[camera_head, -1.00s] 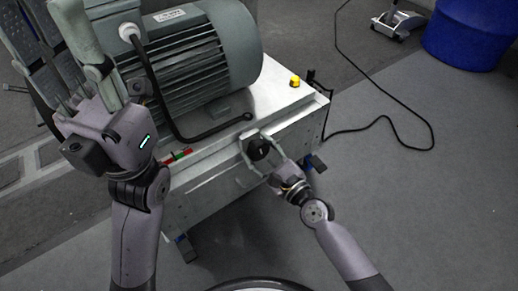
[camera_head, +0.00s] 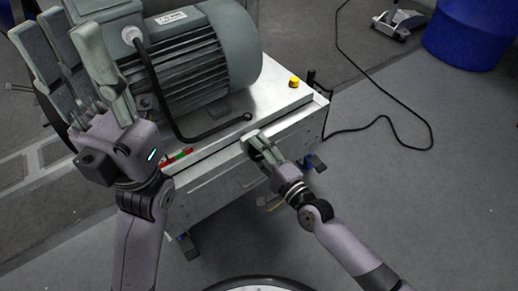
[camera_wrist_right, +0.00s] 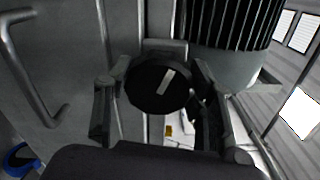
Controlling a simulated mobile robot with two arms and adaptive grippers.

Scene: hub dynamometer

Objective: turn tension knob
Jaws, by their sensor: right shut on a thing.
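The tension knob (camera_wrist_right: 150,88) is a round black knob with a pale pointer line, which slants from upper right to lower left in the right wrist view. My right gripper (camera_wrist_right: 155,92) is shut on it, one finger on each side. In the head view my right gripper (camera_head: 262,146) is at the front face of the pale machine cabinet (camera_head: 215,190) and mostly hides the knob. My left gripper (camera_head: 62,45) looks open and empty, with its fingers raised at the left of the grey motor.
The ribbed grey motor (camera_head: 195,65) sits on the cabinet, with a dark bent bar (camera_head: 215,130) in front of it. A yellow button (camera_head: 294,82) is on the cabinet's right corner. A black cable (camera_head: 385,118) and a blue drum (camera_head: 470,35) are at right. The floor at right is mostly clear.

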